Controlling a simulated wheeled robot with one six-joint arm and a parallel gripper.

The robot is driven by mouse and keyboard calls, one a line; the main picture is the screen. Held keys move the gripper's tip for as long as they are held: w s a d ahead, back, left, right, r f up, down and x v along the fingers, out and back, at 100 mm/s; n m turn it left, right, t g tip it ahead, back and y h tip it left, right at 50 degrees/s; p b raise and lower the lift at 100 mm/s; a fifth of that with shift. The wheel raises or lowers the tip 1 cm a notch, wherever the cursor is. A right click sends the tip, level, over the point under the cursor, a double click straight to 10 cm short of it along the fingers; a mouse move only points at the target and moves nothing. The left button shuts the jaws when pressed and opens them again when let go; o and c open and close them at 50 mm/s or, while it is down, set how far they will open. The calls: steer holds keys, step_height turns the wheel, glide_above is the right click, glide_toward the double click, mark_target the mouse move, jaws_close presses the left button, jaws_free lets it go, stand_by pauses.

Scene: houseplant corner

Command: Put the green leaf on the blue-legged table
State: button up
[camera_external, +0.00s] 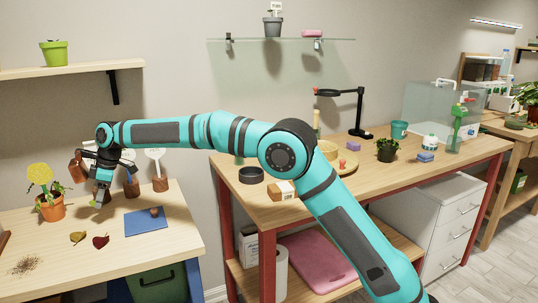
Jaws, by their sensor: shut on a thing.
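My gripper (100,191) points down over the left table (180,205), whose visible leg (195,281) is blue. It is shut on a small green thing at its tips, which looks like the green leaf (97,205); the fingers hide most of it. It is close above the tabletop, and I cannot tell whether it touches. A yellow leaf (78,237) and a dark red leaf (101,241) lie on the table in front of the gripper.
A potted yellow flower (50,207) stands left of the gripper. A blue mat (132,228) with a small brown item lies to the right. Dark crumbs (25,265) lie front left. A red-legged table (225,190) is further right.

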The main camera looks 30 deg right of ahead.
mark_target(102, 222)
steer(key=shift+f, duration=3.25)
steer(key=shift+f, duration=0.15)
steer(key=o, duration=0.9)
steer(key=shift+o, duration=0.2)
steer(key=v, duration=1.2)
